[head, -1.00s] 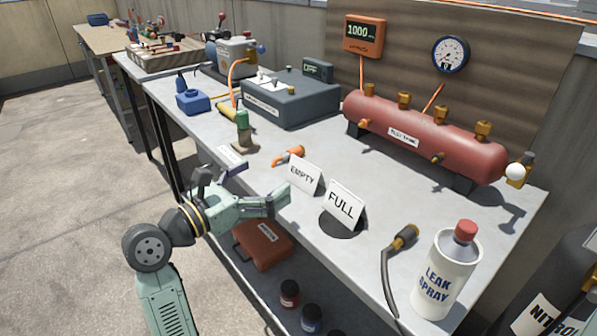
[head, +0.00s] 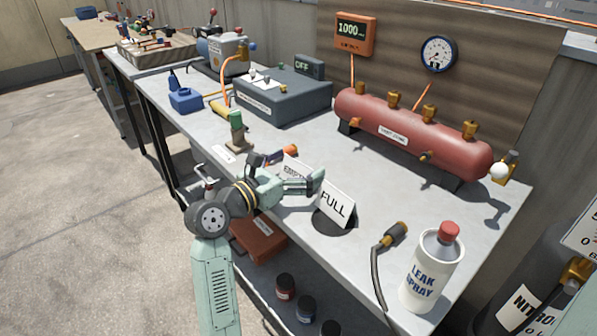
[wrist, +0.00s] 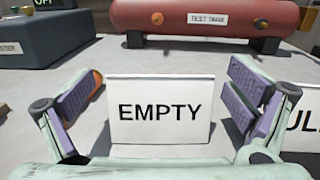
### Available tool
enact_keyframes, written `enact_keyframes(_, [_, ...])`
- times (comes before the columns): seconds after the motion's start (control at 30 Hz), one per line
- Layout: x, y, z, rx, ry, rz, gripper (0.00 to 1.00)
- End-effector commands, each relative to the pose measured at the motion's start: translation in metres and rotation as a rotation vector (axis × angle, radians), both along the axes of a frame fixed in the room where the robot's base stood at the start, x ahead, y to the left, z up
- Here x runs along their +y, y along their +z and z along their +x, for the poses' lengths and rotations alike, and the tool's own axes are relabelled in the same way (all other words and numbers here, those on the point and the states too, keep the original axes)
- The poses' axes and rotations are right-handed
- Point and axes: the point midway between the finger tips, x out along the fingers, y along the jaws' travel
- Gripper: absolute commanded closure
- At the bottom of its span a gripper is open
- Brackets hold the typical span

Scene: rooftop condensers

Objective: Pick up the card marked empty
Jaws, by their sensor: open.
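The white card marked EMPTY (wrist: 160,112) stands upright in the middle of the wrist view, between the two open fingers of my gripper (wrist: 160,100). No finger visibly touches it. In the head view my gripper (head: 297,176) reaches over the bench and hides most of the EMPTY card (head: 294,168). The white card marked FULL (head: 335,203) stands just right of my gripper on a dark round patch. Part of it also shows at the right edge of the wrist view (wrist: 304,112).
A red tank (head: 410,135) lies along the back of the bench. A leak spray can (head: 433,268) and a hose with a brass end (head: 394,235) are at the front right. Bench space (head: 375,190) before the tank is clear.

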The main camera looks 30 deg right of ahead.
Motion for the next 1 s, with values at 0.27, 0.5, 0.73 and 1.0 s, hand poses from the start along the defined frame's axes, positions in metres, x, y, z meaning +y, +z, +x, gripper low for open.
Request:
enact_keyframes(0.27, [0.0003, -0.0003, -0.0001, 0.0, 0.0, 0.0, 0.1])
enact_keyframes(0.5, [0.0004, -0.0002, -0.0001, 0.0, 0.0, 0.0, 0.26])
enact_keyframes(0.73, [0.0005, -0.0002, -0.0002, 0.0, 0.0, 0.0, 0.41])
enact_keyframes(1.0, [0.0005, -0.0001, -0.0002, 0.0, 0.0, 0.0, 0.5])
